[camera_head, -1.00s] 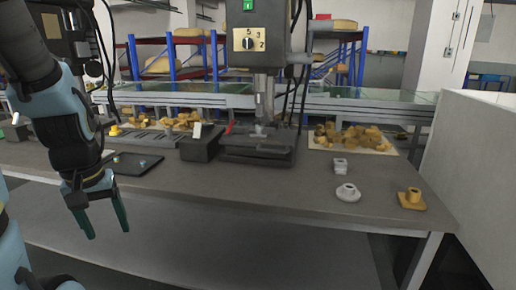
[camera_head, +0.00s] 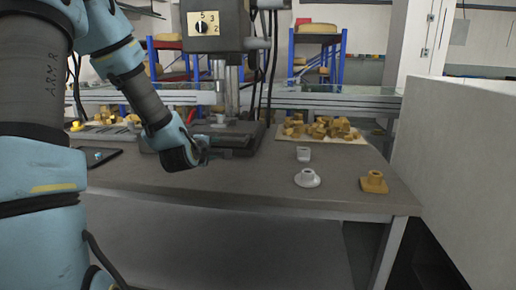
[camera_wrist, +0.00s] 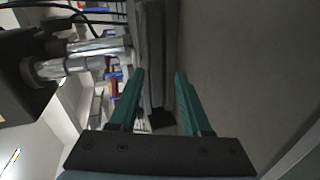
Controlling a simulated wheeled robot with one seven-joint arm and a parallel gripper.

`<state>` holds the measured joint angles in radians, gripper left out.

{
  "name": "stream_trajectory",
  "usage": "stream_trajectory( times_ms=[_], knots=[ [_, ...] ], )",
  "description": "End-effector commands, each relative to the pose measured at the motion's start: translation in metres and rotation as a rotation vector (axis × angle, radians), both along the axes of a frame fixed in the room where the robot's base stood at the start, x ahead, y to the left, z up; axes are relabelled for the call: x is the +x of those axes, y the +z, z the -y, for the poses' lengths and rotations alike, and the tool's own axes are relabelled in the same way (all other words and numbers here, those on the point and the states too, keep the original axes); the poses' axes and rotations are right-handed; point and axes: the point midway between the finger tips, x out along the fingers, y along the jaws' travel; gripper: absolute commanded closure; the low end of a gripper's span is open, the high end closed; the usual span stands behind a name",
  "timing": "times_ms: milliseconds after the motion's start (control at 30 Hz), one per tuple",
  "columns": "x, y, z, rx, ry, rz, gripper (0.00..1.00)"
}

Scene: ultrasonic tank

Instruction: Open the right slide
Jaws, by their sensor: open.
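The press-like machine (camera_head: 203,24) stands on the bench at centre. Its dark grey, low slide-like base (camera_head: 244,141) lies under the metal column; I cannot tell which part is the right slide. My gripper (camera_head: 208,146) is in front of the base's left part, reaching toward it; its fingers are mostly hidden in the head view. In the wrist view my gripper (camera_wrist: 159,73) has its two green fingers apart, with a long dark grey bar (camera_wrist: 154,45) showing between and beyond them. I cannot tell whether they touch it.
A white flanged part (camera_head: 307,179), a small white block (camera_head: 303,154) and a yellow part (camera_head: 374,182) stand on the bench's right. Several yellow pieces (camera_head: 318,128) lie on a board behind. A dark tray (camera_head: 101,157) is at left. A white wall (camera_head: 465,165) bounds the right.

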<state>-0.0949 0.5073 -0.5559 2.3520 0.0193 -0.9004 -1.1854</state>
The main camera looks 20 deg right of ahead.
Motion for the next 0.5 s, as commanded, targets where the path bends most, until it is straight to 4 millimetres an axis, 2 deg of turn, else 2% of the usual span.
stream_trajectory(
  times_ms=[133,267,500],
  knots=[
    [0.008,0.007,0.009,-0.138,0.032,0.025,0.52],
    [0.016,0.009,0.015,-0.158,0.036,0.029,0.52],
    [0.052,0.001,0.034,-0.155,0.035,0.028,0.52]
  ],
)
